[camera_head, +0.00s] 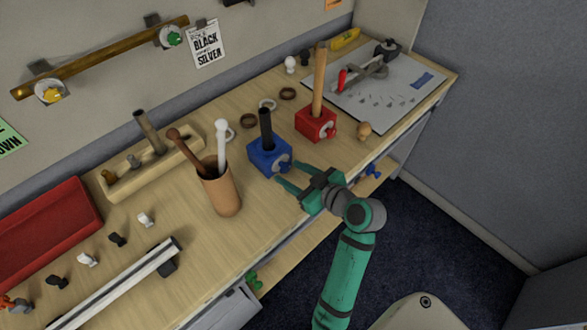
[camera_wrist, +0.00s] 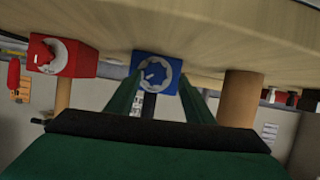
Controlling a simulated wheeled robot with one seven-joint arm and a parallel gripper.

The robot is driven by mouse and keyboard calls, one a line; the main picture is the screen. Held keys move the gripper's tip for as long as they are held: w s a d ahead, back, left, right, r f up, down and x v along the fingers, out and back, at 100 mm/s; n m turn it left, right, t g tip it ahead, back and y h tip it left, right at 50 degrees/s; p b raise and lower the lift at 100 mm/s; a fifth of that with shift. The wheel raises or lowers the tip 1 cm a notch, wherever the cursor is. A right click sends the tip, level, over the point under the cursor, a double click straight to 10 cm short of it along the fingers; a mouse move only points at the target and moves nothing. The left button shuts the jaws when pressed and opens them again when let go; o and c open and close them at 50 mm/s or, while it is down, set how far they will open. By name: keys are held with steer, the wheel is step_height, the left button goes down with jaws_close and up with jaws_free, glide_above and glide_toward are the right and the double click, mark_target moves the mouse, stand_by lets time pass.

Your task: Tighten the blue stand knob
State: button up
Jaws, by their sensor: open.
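The blue stand (camera_head: 264,152) is a square block on the wooden table with a dark upright rod in its top. Its knob (camera_head: 283,163) is on the front face, inside a pale scalloped ring. In the wrist view, which looks upside down, the blue stand (camera_wrist: 176,72) and its knob (camera_wrist: 154,73) show straight ahead between the fingers. My gripper (camera_head: 286,172) is green, open and empty, just in front of the knob, with its fingers pointing at that face. The fingers (camera_wrist: 161,82) appear on either side of the stand in the wrist view. I cannot tell whether they touch it.
A red stand (camera_head: 314,122) with a wooden rod is to the right, with a wooden knob-like piece (camera_head: 364,130) beside it. A brown cup (camera_head: 222,190) holding tools stands close on the left. Dark and pale rings lie behind. The table's front edge runs below my gripper.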

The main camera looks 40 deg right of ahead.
steer(key=shift+w+d+f, duration=0.15)
steer(key=shift+w+f, duration=0.2)
steer(key=shift+w, duration=0.45)
steer(key=shift+w+d+f, duration=0.1)
steer(key=shift+w+d, duration=0.1)
steer(key=shift+d, duration=0.1)
